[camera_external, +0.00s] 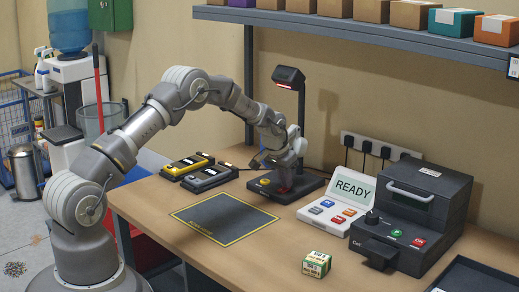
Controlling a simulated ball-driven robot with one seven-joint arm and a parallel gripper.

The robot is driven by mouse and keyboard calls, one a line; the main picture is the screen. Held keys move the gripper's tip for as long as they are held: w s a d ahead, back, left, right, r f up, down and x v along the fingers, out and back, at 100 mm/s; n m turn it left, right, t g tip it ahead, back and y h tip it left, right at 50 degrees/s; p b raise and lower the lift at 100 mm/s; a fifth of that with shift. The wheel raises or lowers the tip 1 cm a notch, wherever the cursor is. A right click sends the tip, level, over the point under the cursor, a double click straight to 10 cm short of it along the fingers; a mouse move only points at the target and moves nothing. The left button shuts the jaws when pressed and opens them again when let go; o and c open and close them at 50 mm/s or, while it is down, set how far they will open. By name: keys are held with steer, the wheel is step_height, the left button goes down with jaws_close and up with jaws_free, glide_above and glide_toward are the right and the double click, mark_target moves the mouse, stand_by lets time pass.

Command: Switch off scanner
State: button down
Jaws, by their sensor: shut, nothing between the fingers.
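The scanner (288,75) is a dark head on a post above a black base (310,183), with a red glow under the head. A small yellow mark or button (265,181) shows on the base's left part. My gripper (284,187) is shut and empty, pointing down low over the scanner base. A small reddish spot shows at its tip; whether the fingertips touch the base or a button there I cannot tell. The wrist hides part of the base and the lower post.
A white panel (349,187) reading READY, with coloured buttons, stands right of the scanner. A black machine (425,212) is farther right. A small green-and-cream box (317,264) sits at the front. A dark mat (223,218) and two handheld devices (209,178) lie left. A shelf (350,32) hangs above.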

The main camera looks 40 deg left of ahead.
steer(key=shift+f, duration=0.3)
steer(key=shift+r, duration=0.1)
steer(key=shift+s, duration=0.1)
steer(key=shift+s+f, duration=0.15)
steer(key=shift+f, duration=0.05)
steer(key=shift+s, duration=0.7)
